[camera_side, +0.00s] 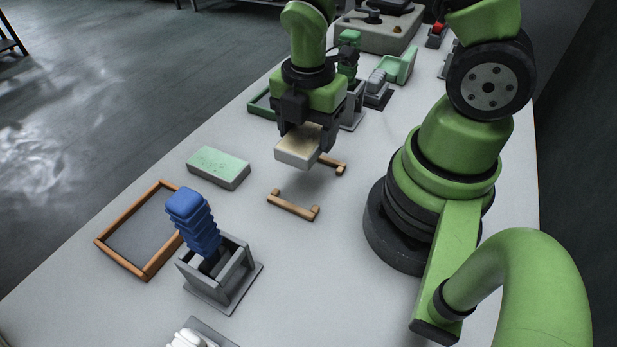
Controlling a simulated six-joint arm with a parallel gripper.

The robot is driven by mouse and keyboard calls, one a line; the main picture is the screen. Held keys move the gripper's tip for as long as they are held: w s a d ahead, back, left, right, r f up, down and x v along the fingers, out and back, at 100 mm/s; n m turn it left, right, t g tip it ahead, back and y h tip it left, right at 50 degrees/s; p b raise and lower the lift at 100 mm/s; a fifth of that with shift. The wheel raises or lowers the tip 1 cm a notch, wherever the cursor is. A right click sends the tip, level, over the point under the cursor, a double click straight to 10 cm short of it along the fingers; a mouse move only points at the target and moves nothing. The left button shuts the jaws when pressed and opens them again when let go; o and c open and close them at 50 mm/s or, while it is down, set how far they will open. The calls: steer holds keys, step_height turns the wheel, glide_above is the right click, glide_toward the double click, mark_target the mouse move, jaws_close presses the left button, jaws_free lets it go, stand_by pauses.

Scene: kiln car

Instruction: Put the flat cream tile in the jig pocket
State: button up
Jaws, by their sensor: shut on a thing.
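The flat cream tile (297,149) is held in my gripper (308,140), which is shut on it. The tile hangs above the white table, with a soft shadow below it. Two small wooden corner pieces, which look like the jig, lie on the table under and near it: one in front (293,206) and one behind to the right (334,163). The space between them looks empty, and the tile is above its far side. The tile's far part is hidden by the gripper fingers.
A pale green block (218,167) lies left of the jig. A wooden-framed tray (154,268) and a grey stand (222,283) with a blue ribbed piece (194,222) are at front left. Green fixtures (400,66) and a grey machine (378,30) stand behind.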

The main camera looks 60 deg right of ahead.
mark_target(309, 184)
steer(key=shift+f, duration=4.65)
steer(key=o, duration=1.2)
steer(key=shift+f, duration=0.15)
